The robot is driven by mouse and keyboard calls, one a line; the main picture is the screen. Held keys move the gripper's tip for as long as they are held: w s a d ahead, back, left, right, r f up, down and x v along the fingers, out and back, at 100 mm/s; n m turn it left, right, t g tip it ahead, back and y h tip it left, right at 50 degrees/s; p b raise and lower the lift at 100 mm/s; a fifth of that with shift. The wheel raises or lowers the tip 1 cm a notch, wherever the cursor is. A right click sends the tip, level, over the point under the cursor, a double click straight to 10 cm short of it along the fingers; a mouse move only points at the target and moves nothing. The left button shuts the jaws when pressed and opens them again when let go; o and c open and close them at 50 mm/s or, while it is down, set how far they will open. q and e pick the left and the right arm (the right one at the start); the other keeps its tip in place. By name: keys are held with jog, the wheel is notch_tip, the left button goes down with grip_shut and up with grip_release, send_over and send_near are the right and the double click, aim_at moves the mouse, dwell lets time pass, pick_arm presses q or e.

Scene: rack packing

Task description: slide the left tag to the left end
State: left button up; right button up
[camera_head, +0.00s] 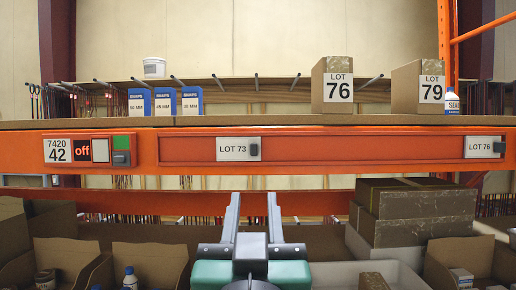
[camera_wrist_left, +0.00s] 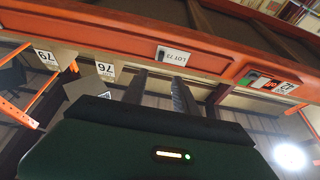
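The left tag, a white plate reading LOT 73 (camera_head: 231,149) with a dark knob at its right, sits in the orange rail (camera_head: 350,146) of the shelf beam, left of the rail's middle. Bare rail lies to its left. The right tag, LOT 76 (camera_head: 480,147), is near the rail's right end. My left gripper (camera_head: 253,197) is open and empty, its fingers pointing up below the knob and apart from it. In the left wrist view the picture is upside down; the LOT 73 tag (camera_wrist_left: 171,56) lies beyond the open fingers (camera_wrist_left: 158,82). My right gripper is not in view.
Left of the rail is a panel with the 7420 42 label (camera_head: 58,150), a red "off" display (camera_head: 82,150) and a green block (camera_head: 122,140). Boxes LOT 76 (camera_head: 332,72) and LOT 79 (camera_head: 408,90) stand on the shelf above. Cardboard bins (camera_head: 150,262) lie below.

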pick_arm(q)
jog(key=p, duration=0.4)
send_near(253, 152)
jog(key=w+a+r, duration=0.1)
jog(key=r, duration=0.1)
jog(key=w+p, duration=0.1)
jog(key=w, duration=0.1)
jog(key=w+d+p, duration=0.1)
jog(key=w, duration=0.1)
jog(key=w+d+r, duration=0.1)
jog(key=w, duration=0.2)
jog(key=shift+w+d+p, duration=0.1)
jog(key=shift+p, duration=0.3)
jog(key=shift+d+r, duration=0.1)
jog(key=shift+r, duration=0.1)
jog(key=shift+s+a, duration=0.35)
jog(key=shift+a, duration=0.3)
jog(key=shift+c, duration=0.3)
jog(key=shift+w+a+f, duration=0.1)
jog(key=shift+w+a, duration=0.2)
jog(key=c, duration=0.5)
grip_shut()
jog(key=shift+d, duration=0.65)
jog(key=shift+a, duration=0.35)
